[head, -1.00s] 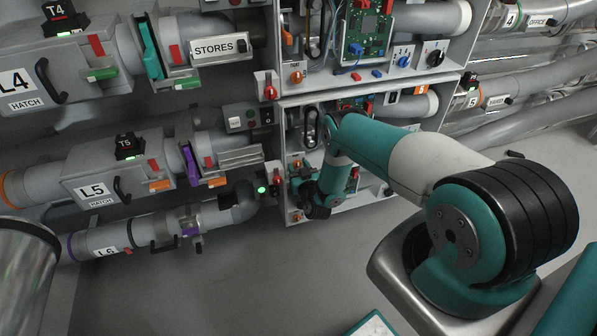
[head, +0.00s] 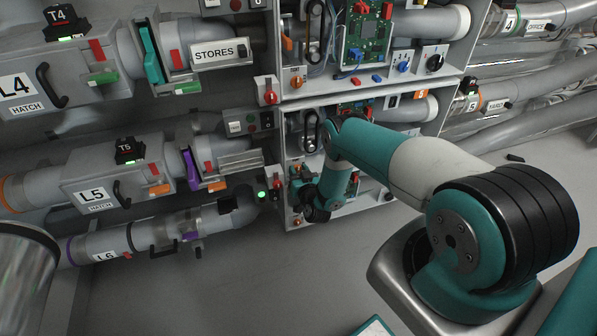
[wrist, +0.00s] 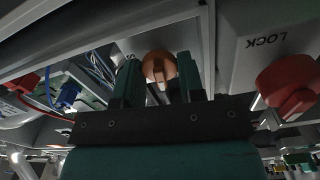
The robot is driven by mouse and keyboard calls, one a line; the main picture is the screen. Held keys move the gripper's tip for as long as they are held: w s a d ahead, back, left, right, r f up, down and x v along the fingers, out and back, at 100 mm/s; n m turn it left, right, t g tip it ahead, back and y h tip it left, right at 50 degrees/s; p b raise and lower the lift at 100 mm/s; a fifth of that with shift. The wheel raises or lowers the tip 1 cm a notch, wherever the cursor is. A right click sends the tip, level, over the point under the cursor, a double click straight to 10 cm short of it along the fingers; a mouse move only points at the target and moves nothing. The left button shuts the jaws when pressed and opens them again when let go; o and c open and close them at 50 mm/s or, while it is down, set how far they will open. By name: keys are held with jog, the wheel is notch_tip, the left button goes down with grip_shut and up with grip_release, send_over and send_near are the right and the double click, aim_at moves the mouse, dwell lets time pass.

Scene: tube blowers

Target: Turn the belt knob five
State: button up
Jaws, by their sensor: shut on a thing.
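The belt knob is an orange-brown round knob (wrist: 158,68) with a raised grip bar, on a pale panel in the wrist view. My gripper (wrist: 160,75) has its two teal fingers on either side of the knob and is shut on its grip bar. In the head view my gripper (head: 302,188) is at the left side of the lower white cabinet marked 5 (head: 290,212). There the wrist hides most of the knob, and its pointer's setting is not readable.
A red LOCK knob (wrist: 288,85) sits on a grey box close to the right of my gripper in the wrist view. Blue and red wires (wrist: 65,95) are on the left. The upper cabinet has another orange knob (head: 297,83). Open floor (head: 300,270) lies below the cabinets.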

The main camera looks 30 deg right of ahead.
jog(key=m, duration=0.4)
jog(key=shift+p, duration=0.3)
jog(key=m, duration=0.5)
jog(key=shift+s+p, duration=0.1)
jog(key=shift+p, duration=0.3)
jog(key=shift+f+m, duration=0.2)
jog(key=shift+m, duration=3.5)
jog(key=o, duration=0.6)
jog(key=shift+o, duration=0.2)
jog(key=shift+r, duration=0.15)
